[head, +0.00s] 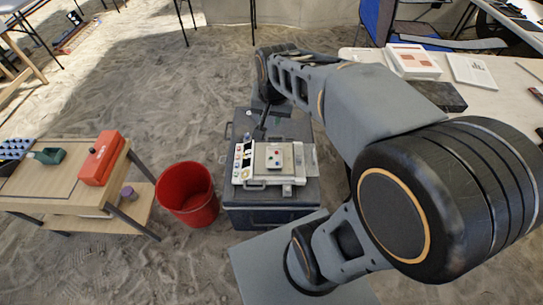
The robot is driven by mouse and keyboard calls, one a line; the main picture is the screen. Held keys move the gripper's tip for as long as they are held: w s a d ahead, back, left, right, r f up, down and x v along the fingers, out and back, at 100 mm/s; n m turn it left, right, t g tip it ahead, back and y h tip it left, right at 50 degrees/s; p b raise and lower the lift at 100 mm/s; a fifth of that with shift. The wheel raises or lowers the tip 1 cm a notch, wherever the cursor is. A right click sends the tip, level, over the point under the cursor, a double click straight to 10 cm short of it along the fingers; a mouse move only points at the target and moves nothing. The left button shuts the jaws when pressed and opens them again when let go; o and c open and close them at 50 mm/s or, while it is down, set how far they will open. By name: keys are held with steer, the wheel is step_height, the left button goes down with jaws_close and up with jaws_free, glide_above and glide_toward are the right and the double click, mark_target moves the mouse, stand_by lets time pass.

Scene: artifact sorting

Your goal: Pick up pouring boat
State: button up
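A small dark green vessel (47,155), open at the top, sits on the wooden side table at the far left. Its shape fits a pouring boat, but it is too small to be sure. My arm reaches from the lower right up to the top middle and then bends down. A dark part at its end, likely my gripper (260,131), is above the back of the grey case, far to the right of the green vessel. Its fingers are too small and dark to read.
The wooden table (68,188) also holds a red box (100,158) and a tray of dark round items (14,148). A red bucket (187,195) stands between it and the grey case (272,218), which bears a button panel (255,178). A pale table (490,105) is at right.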

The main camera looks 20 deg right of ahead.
steer(key=w+d+f+m+g+b, duration=0.1)
steer(key=w+d+f+m+b, duration=0.3)
steer(key=w+f, duration=0.45)
steer(key=m+g+b, duration=0.2)
steer(key=m+b, duration=0.6)
steer(key=m, duration=0.4)
glide_above(274, 145)
step_height(274, 145, down, 20)
steer(key=shift+m, duration=0.5)
steer(key=f, duration=0.4)
steer(key=f+b, duration=0.1)
steer(key=f, duration=0.3)
steer(key=shift+d+f+b, duration=0.2)
steer(key=shift+f+b, duration=0.1)
steer(key=shift+a+f+b, duration=0.15)
steer(key=shift+f+b, duration=0.55)
steer(key=shift+f, duration=2.4)
steer(key=shift+c, duration=0.2)
